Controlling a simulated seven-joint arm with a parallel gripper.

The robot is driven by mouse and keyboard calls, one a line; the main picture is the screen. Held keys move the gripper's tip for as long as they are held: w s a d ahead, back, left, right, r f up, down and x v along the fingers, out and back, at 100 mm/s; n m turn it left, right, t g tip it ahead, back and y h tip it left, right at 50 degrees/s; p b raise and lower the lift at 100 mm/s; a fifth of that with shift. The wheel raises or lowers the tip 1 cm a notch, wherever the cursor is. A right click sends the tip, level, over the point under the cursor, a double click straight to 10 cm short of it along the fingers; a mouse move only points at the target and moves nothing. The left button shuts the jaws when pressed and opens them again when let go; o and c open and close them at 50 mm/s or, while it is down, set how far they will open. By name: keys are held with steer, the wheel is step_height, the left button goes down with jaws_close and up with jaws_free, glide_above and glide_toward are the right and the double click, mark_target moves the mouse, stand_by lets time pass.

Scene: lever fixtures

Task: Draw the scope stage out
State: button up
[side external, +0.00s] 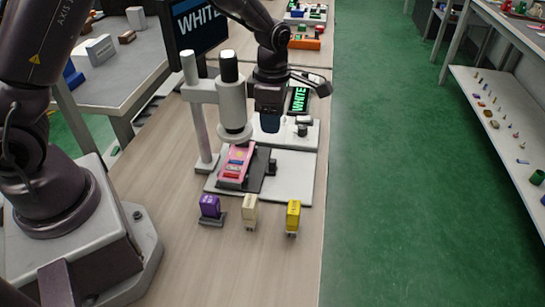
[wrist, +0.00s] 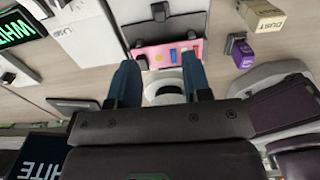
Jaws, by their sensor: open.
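The scope stage (side external: 259,182) is a dark plate on a white base under the microscope (side external: 232,95). It carries a pink board (side external: 236,166) with small coloured parts. A small dark knob (side external: 272,165) stands at its right side. In the wrist view the stage (wrist: 192,22), its knob (wrist: 160,11) and the pink board (wrist: 155,55) lie beyond my fingertips. My gripper (side external: 270,122) is above the base, right of the microscope tube and behind the stage. Its blue fingers (wrist: 160,80) are apart, with nothing held between them.
A purple block (side external: 210,206), a cream block (side external: 250,211) and a yellow block (side external: 293,216) stand in front of the base. Another white fixture with a green WHITE display (side external: 299,98) is behind. A dark monitor (side external: 197,25) stands at back left.

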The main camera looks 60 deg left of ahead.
mark_target(273, 160)
step_height(273, 160, down, 12)
stand_by(0.3)
jaws_close()
steer(key=w+d, duration=0.8)
steer(key=shift+w, duration=0.1)
